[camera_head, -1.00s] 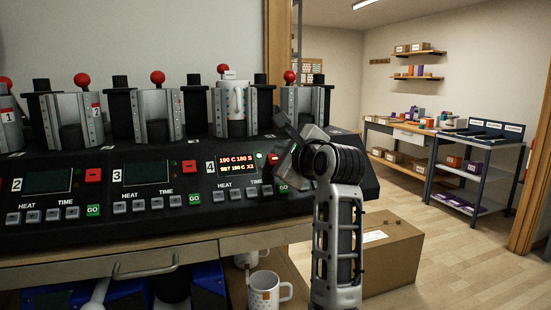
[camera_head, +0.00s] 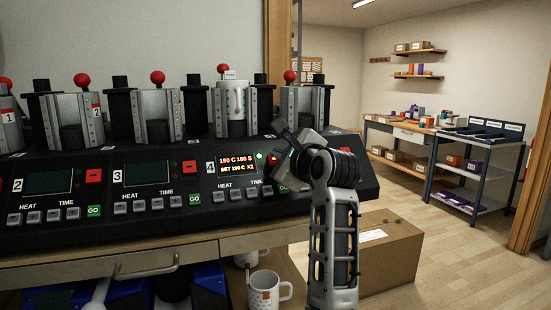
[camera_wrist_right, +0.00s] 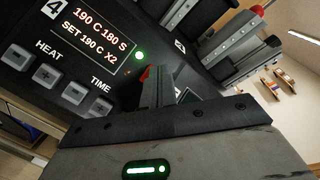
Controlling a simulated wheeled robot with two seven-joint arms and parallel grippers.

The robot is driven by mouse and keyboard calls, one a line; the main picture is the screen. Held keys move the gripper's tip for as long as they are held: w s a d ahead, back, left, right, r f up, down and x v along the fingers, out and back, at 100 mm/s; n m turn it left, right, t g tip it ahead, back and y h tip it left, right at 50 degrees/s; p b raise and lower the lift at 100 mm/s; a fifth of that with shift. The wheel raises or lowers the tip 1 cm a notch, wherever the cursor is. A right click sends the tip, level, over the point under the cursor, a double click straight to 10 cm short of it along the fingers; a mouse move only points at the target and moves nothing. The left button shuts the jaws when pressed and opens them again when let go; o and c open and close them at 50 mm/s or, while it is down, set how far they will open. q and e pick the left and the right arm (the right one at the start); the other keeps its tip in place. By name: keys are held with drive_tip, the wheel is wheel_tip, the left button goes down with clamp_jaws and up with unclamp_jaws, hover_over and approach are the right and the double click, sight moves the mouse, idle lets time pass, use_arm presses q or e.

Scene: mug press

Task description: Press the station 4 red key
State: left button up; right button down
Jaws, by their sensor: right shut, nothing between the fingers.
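The station 4 panel has a lit display (camera_head: 237,164) with orange-red text beside a "4" label; it also shows in the wrist view (camera_wrist_right: 92,38). A green light (camera_wrist_right: 140,55) glows right of the display. The station 4 red key (camera_wrist_right: 145,72) shows only as a small red patch at the fingertips, mostly hidden behind them. My right gripper (camera_head: 274,168) is shut and empty, its tips at the panel right of the display. In the wrist view its fingers (camera_wrist_right: 157,86) overlap the key; I cannot tell whether they touch it. My left gripper is not in view.
A mug (camera_head: 237,100) is clamped in the station 4 press above the panel. Red-knobbed presses (camera_head: 158,110) stand alongside. The station 3 red key (camera_head: 190,167) is to the left. Grey HEAT and TIME buttons (camera_head: 235,194) lie below the display. A cardboard box (camera_head: 390,255) stands at lower right.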

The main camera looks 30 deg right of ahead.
drive_tip(key=shift+w+f, duration=0.25)
drive_tip(key=shift+f, duration=0.05)
idle(0.4)
drive_tip(key=shift+r, duration=0.1)
drive_tip(key=shift+s+a+r+p, duration=0.1)
drive_tip(key=shift+s+r+p, duration=0.5)
drive_tip(key=shift+p, duration=0.4)
drive_tip(key=shift+s, duration=0.1)
drive_tip(key=s+r+p, duration=0.2)
drive_tip(key=p, duration=0.1)
drive_tip(key=s+a+r+p, duration=0.1)
drive_tip(key=s+r+p, duration=0.1)
drive_tip(key=p, duration=0.1)
drive_tip(key=shift+s, duration=0.1)
